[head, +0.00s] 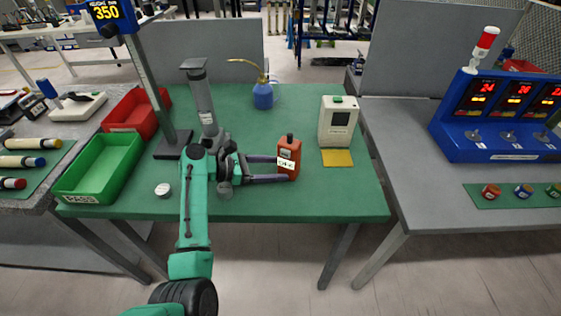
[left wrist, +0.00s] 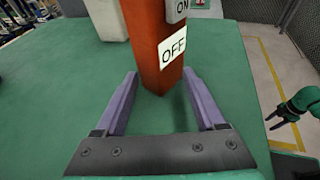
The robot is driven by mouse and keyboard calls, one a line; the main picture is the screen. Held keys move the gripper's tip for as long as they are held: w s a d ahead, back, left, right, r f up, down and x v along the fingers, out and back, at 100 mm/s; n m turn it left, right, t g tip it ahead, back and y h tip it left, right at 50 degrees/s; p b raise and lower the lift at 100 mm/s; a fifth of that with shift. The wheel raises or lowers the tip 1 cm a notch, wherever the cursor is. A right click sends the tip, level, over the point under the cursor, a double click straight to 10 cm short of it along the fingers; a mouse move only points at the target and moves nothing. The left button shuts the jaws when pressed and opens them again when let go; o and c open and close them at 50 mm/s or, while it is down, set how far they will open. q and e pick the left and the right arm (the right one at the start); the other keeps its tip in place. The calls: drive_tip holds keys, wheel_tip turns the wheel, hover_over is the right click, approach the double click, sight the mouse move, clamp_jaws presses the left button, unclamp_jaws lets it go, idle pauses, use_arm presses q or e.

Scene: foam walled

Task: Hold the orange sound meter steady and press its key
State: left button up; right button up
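The orange sound meter (head: 288,151) stands upright on the green table, with a dark top and a white label on its front. In the left wrist view the meter (left wrist: 152,50) shows a label reading OFF and a grey part marked ON; its top is out of frame. My left gripper (head: 282,168) is open at the meter, one finger toward each side of it. In the left wrist view its fingertips (left wrist: 160,74) are apart, with the meter at their tips and visible gaps. My right gripper (left wrist: 272,121) shows small at the right edge of that view, its fingers apart, away from the meter.
A white instrument (head: 338,120) with a yellow pad (head: 337,158) stands right of the meter. A blue oil can (head: 263,95) is behind. A grey stand (head: 201,98), a post, a green bin (head: 100,170) and a red bin (head: 131,117) are left. The table's front right is clear.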

use_arm(q)
drive_tip(key=shift+d, duration=0.35)
drive_tip(key=shift+d+f, duration=0.1)
drive_tip(key=shift+d, duration=0.05)
use_arm(e)
drive_tip(key=shift+w+r, duration=0.1)
drive_tip(key=shift+w, duration=0.1)
drive_tip(key=shift+s, duration=0.1)
use_arm(q)
clamp_jaws()
use_arm(e)
drive_tip(key=shift+s, duration=0.2)
